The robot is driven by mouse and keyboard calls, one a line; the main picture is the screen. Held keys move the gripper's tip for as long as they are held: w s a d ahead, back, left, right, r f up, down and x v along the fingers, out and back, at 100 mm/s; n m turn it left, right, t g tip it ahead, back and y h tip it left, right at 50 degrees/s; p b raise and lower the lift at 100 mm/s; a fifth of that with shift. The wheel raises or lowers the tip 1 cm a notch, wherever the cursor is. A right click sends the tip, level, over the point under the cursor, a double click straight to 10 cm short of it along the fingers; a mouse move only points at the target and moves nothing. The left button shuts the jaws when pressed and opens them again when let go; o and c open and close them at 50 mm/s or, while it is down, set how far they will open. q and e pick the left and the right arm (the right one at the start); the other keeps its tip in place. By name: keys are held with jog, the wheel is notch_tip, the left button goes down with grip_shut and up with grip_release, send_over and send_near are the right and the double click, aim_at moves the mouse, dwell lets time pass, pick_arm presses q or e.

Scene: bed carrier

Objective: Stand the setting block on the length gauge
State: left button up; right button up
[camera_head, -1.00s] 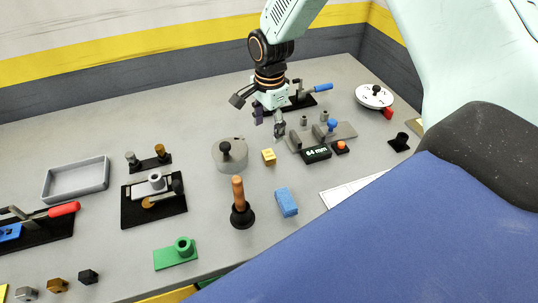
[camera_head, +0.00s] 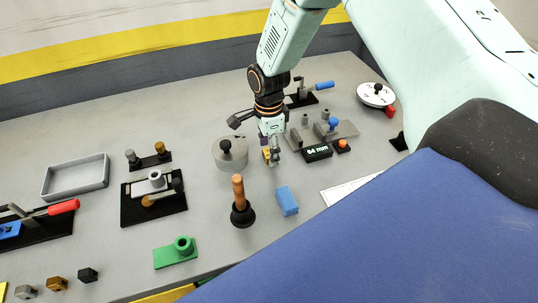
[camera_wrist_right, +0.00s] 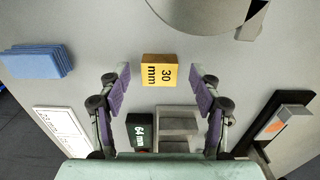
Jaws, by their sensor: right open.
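My left gripper is out of view.
A round grey pot-like weight (camera_head: 231,160) stands close left of the block. A plunger-like tool with a wooden handle (camera_head: 239,192) and a blue block (camera_head: 287,202) are nearer the front. An orange button (camera_head: 342,145) is beside the display. A grey tray (camera_head: 76,178) is at left.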

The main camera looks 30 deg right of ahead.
jog(key=shift+a+f, duration=0.1)
jog(key=shift+f, duration=0.25)
jog(key=shift+s+d, duration=0.1)
jog(key=shift+d, duration=0.15)
jog(key=shift+c, duration=0.8)
jog(key=shift+a, duration=0.2)
jog(key=c, duration=0.4)
jog(key=shift+d, duration=0.2)
jog(key=c, duration=0.7)
jog(key=shift+a, duration=0.1)
grip_shut()
